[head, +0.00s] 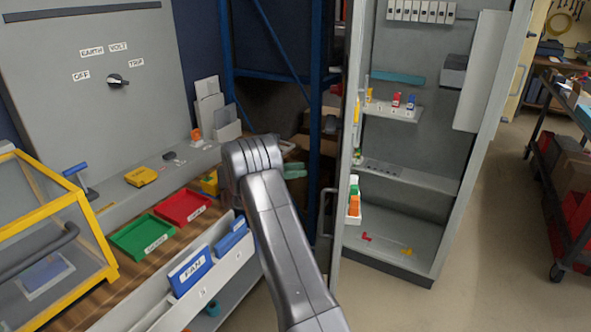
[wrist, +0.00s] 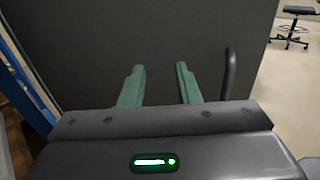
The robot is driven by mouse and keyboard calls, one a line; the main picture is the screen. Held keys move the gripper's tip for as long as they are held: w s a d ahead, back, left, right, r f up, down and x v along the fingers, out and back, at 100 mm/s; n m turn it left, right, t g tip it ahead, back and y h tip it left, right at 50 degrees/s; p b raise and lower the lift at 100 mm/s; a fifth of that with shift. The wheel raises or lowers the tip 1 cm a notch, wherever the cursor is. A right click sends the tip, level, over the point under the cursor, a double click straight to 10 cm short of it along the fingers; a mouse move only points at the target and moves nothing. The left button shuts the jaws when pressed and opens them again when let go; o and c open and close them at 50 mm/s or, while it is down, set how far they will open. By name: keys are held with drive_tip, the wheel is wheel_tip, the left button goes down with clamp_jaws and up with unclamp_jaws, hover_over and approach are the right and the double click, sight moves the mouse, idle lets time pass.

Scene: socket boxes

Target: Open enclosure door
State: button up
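The grey enclosure (head: 415,150) stands at the right of the head view with its inside and shelves in plain sight. Its door (head: 342,150) stands swung out toward me at the left side, seen nearly edge-on. A bar handle (head: 325,212) is on the door's outer face. In the wrist view the door's dark outer face (wrist: 150,35) fills most of the picture, and the handle (wrist: 229,72) is right of the fingers. My gripper (wrist: 159,68) is open, its green fingers apart with nothing between them.
A bench with a yellow-framed clear box (head: 50,210), a green tray (head: 143,237) and a red tray (head: 184,206) is at left. A blue rack (head: 316,100) stands behind my arm. The floor right of the enclosure is free up to a cart (head: 565,165).

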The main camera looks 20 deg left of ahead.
drive_tip(key=shift+a+f, duration=0.25)
drive_tip(key=shift+c, duration=0.2)
